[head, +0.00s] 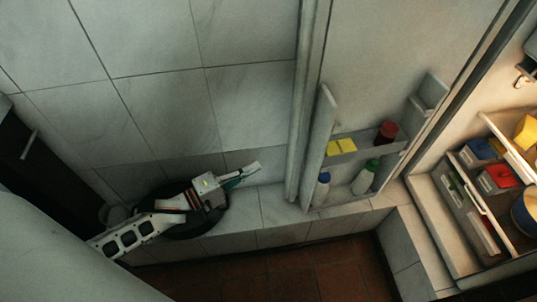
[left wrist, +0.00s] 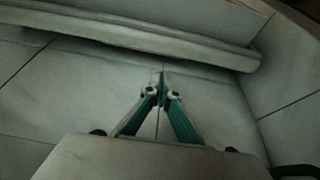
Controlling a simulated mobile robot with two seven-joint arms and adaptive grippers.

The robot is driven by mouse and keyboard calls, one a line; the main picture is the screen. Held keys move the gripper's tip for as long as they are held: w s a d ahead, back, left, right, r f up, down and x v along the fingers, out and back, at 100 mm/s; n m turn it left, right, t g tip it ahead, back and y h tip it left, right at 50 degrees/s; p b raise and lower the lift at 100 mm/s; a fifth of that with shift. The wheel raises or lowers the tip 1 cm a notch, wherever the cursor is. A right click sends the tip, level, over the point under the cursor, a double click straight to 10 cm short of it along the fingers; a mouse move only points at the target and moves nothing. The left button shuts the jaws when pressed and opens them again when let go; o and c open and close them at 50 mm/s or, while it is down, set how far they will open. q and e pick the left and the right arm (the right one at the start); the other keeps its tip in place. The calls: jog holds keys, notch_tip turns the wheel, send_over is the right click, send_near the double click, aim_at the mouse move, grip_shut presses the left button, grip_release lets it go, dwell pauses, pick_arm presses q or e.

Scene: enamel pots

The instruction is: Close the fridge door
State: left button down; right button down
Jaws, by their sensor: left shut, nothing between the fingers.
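The fridge door (head: 385,60) stands open in the head view, its inner side and shelves facing right. Its long edge (head: 308,110) runs down the middle of the picture. The fridge interior (head: 470,235) is lit and exposed at the right. My left gripper (head: 250,169) is shut and empty, left of the door's edge, with a gap between them in the head view. In the left wrist view the closed fingertips (left wrist: 160,80) point towards a long pale ledge-like edge (left wrist: 140,40), probably the door's; contact cannot be told. My right gripper is not in view.
Bottles (head: 366,177) and yellow packs (head: 341,147) sit in the door shelves. Boxes (head: 499,177) fill the fridge drawers. A dark round object (head: 180,228) lies under my left arm by the tiled wall (head: 150,60). A tiled ledge (head: 285,212) runs below; the reddish floor (head: 300,275) looks clear.

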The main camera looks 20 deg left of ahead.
pick_arm(q)
jog(key=b+x, duration=0.1)
jog(key=x, duration=0.8)
jog(key=shift+w+d+b, duration=0.2)
jog(key=shift+w+b, duration=0.05)
jog(key=shift+b, duration=0.15)
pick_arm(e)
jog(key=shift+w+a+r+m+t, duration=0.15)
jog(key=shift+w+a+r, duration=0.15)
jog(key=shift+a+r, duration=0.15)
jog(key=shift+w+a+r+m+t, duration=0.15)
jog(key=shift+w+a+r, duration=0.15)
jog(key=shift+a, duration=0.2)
pick_arm(q)
jog(key=shift+s+d+r, duration=0.1)
jog(key=shift+r, duration=0.05)
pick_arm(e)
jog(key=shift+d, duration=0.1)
